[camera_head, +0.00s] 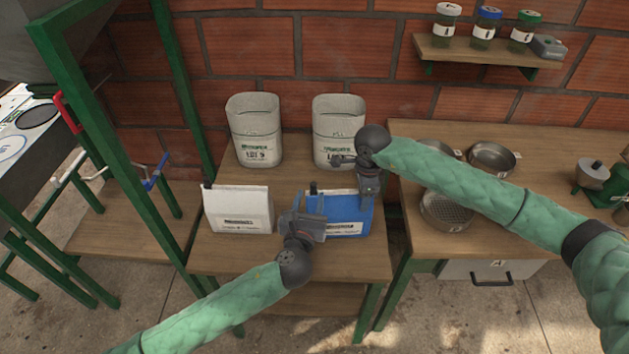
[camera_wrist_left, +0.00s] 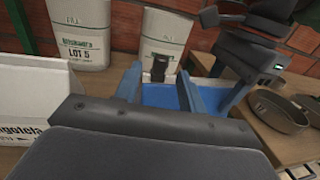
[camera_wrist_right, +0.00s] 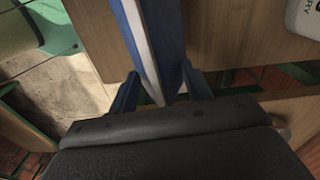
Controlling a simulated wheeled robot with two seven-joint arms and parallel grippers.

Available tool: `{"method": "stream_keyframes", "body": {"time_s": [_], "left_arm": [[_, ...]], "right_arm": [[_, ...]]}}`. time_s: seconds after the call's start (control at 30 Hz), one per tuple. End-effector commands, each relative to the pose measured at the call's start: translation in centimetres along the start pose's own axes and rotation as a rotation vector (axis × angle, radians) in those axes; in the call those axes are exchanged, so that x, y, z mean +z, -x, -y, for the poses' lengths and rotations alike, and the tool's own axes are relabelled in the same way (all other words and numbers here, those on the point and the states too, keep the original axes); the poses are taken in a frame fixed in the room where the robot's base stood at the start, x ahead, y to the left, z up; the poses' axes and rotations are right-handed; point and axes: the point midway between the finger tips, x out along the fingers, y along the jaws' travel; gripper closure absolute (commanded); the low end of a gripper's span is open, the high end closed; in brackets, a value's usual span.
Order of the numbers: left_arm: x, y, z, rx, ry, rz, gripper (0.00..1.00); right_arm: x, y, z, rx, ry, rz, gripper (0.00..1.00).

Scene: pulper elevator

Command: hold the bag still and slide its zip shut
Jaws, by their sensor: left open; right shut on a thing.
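The blue bag (camera_head: 349,219) with a white label stands upright on the wooden table. A dark zip slider (camera_head: 313,187) sits at its top left corner; it also shows between the fingers in the left wrist view (camera_wrist_left: 159,69). My left gripper (camera_head: 308,212) is open in front of the bag's left part, with its fingers apart. My right gripper (camera_head: 368,190) is shut on the bag's right end; the right wrist view shows the blue bag (camera_wrist_right: 160,45) between its fingers. The arms partly hide the bag. I cannot tell how far the zip is open.
A white bag (camera_head: 237,211) stands close on the left. Two tall pale sacks (camera_head: 254,130) stand behind, at the brick wall. A side table (camera_head: 520,160) on the right holds metal sieves (camera_head: 492,158). A green frame (camera_head: 110,130) rises on the left.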

Motion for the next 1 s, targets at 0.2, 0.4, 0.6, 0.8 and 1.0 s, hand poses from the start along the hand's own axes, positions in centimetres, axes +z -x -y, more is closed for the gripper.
{"method": "stream_keyframes", "body": {"time_s": [0.2, 0.4, 0.6, 0.8, 1.0], "left_arm": [[0.1, -3.8, 0.0, 0.001, 0.0, 0.002, 0.6], [0.0, -6.0, 0.0, 0.0, 0.001, 0.0, 0.6], [0.0, -6.9, 0.1, -0.001, 0.001, 0.001, 0.6], [0.0, -6.9, 0.0, -0.001, 0.001, 0.0, 0.6], [0.0, -6.9, 0.0, 0.0, 0.001, 0.0, 0.89]], "right_arm": [[0.0, 0.0, 0.0, 0.0, 0.0, 0.0, 0.91], [0.0, 0.0, 0.0, 0.0, 0.0, 0.0, 0.91], [0.0, 0.0, 0.0, 0.0, 0.0, 0.0, 0.91], [0.0, 0.0, 0.0, 0.0, 0.0, 0.0, 0.91], [0.0, 0.0, 0.0, 0.0, 0.0, 0.0, 0.91]]}}
